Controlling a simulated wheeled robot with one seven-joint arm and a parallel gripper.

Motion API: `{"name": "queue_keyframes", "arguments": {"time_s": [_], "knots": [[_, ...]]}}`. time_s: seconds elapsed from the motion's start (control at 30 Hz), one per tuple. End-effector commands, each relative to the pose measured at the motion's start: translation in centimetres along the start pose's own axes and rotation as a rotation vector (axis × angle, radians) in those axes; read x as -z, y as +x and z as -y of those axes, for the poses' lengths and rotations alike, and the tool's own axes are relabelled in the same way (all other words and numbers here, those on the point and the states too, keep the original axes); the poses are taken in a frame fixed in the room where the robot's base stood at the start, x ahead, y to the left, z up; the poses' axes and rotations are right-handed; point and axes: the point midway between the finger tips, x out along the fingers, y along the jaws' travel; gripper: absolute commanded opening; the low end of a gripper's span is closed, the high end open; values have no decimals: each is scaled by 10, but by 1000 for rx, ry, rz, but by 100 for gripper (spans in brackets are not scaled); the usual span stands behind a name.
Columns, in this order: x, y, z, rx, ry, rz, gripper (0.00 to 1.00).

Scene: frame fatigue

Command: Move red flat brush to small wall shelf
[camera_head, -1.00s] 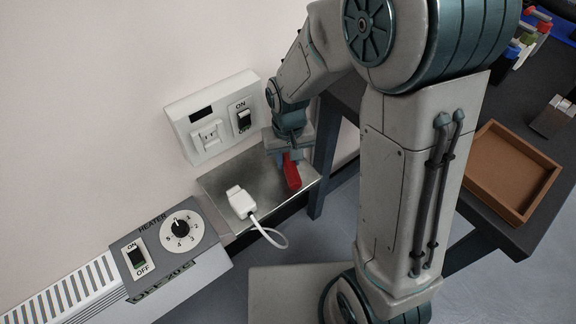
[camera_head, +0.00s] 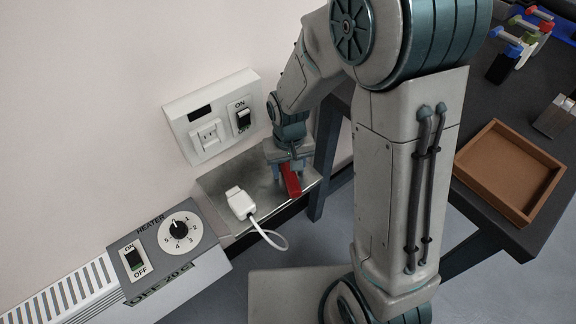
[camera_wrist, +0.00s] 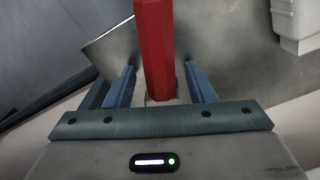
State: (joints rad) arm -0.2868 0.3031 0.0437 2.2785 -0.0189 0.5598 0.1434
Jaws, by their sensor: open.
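The red flat brush (camera_head: 291,180) is at the right part of the small metal wall shelf (camera_head: 262,197), below my gripper (camera_head: 285,170). In the wrist view the brush's red body (camera_wrist: 155,45) runs between my two blue fingers, with a visible gap on each side. My gripper (camera_wrist: 160,72) is open around the brush and does not clamp it. The shelf's metal surface (camera_wrist: 218,45) lies behind the brush in that view. The brush appears to rest on the shelf, but its exact contact is partly hidden by my gripper.
A white plug with a cable (camera_head: 241,204) sits on the shelf left of the brush. A switch and socket box (camera_head: 212,117) is on the wall above. A heater control (camera_head: 168,246) is at the lower left. A brown tray (camera_head: 508,172) lies on the dark table at right.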

Motion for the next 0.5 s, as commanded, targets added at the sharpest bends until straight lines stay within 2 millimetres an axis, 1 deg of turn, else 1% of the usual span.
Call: {"name": "queue_keyframes", "arguments": {"time_s": [0.07, 0.17, 0.4, 0.5], "knots": [[0, -5, 0, 0, 0, -1, 50], [1, -20, 0, 1, 0, -4, 50], [1, -74, 0, 1, 0, -6, 50], [1, -93, 0, 1, 0, -5, 50]]}}
